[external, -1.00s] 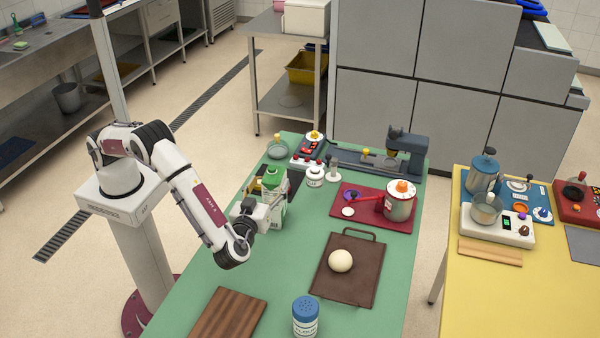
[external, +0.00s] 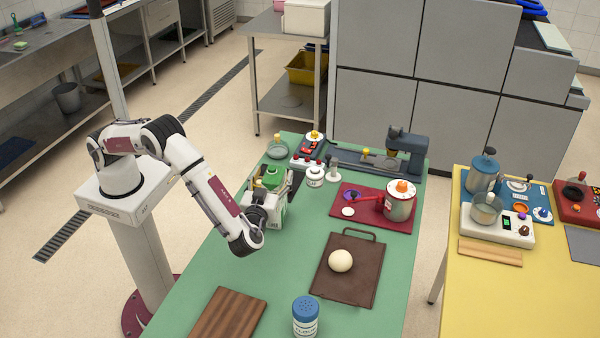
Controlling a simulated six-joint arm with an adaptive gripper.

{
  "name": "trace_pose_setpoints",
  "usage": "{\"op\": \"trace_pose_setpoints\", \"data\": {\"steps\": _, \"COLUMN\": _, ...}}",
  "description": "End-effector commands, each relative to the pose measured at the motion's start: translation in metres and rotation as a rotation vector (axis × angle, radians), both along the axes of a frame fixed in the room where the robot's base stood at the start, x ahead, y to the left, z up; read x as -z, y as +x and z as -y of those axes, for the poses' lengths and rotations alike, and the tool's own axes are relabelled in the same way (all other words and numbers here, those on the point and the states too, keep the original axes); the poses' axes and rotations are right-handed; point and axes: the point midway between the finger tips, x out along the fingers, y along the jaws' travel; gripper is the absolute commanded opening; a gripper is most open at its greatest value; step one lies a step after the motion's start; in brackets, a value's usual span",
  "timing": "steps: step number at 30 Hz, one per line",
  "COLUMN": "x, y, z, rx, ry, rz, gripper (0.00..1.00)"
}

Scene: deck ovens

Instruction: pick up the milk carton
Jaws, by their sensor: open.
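Close right of my gripper stand a small white jar (external: 314,174) and a white shaker (external: 333,170). A red tray (external: 350,220) holds a canister (external: 400,201). A brown board (external: 340,283) carries a dough ball (external: 341,261).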

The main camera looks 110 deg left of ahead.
Motion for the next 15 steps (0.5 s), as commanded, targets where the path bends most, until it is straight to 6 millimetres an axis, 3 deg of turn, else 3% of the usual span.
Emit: {"op": "trace_pose_setpoints", "data": {"steps": 15, "x": 0.0006, "y": -0.0009, "z": -0.0083, "rx": 0.0, "ry": 0.001, "rz": -0.001, "gripper": 0.62}}
